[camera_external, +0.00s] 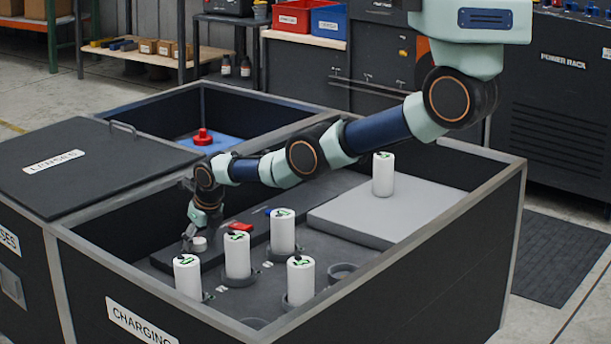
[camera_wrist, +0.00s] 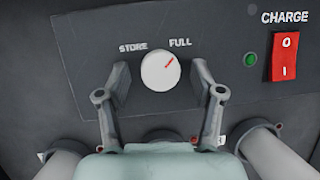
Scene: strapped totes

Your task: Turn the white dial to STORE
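The white dial (camera_wrist: 158,75) is on a dark panel in the wrist view, below the printed words STORE, at its upper left, and FULL, at its upper right. Its red mark points up and right, toward FULL. My gripper (camera_wrist: 160,82) is open, with one finger on each side of the dial and a visible gap on both sides. In the external view my gripper (camera_external: 192,236) points down at the panel, and the dial (camera_external: 199,244) shows as a small pale disc beside it. Whether the fingertips reach down to the panel is unclear.
A red CHARGE rocker switch (camera_wrist: 285,57) and a green light (camera_wrist: 251,59) sit right of the dial. Several white cylinders (camera_external: 237,256) stand in sockets close to my gripper. Another cylinder (camera_external: 383,174) stands on a grey slab (camera_external: 400,215). The dark tote's walls (camera_external: 420,265) enclose the area.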

